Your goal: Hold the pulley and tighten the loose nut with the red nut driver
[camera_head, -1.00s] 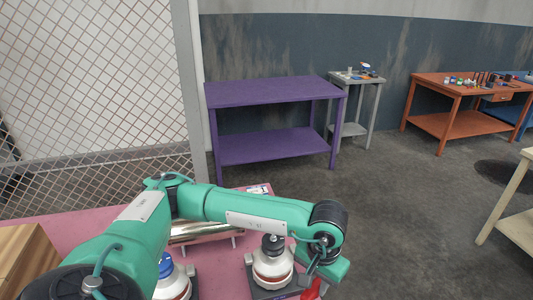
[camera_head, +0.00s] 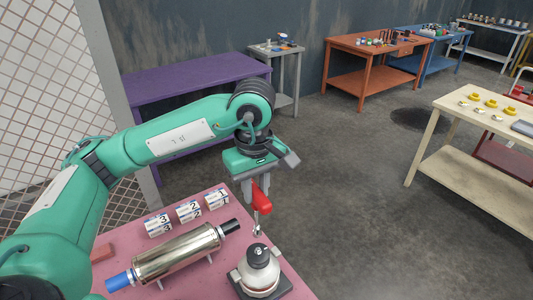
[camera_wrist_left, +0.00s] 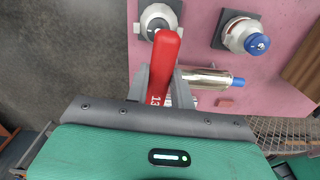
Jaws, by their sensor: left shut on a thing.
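My left gripper (camera_head: 257,190) is shut on the red nut driver (camera_head: 262,200) and holds it in the air with the metal shaft pointing down. In the left wrist view, the red handle (camera_wrist_left: 165,60), marked 13, sits between the fingers. Below and close to the driver tip in the head view is a round white-and-grey unit with a black top (camera_head: 259,272) on a dark base, probably the pulley. It also shows in the left wrist view (camera_wrist_left: 157,24), beside a similar unit with a blue top (camera_wrist_left: 246,37). I cannot make out a loose nut. My right gripper is not in view.
On the pink table (camera_head: 205,200) lie a shiny cylinder (camera_head: 180,253) with blue and black ends and several numbered white cans (camera_head: 189,210). A purple table (camera_head: 185,82) stands behind my left arm.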

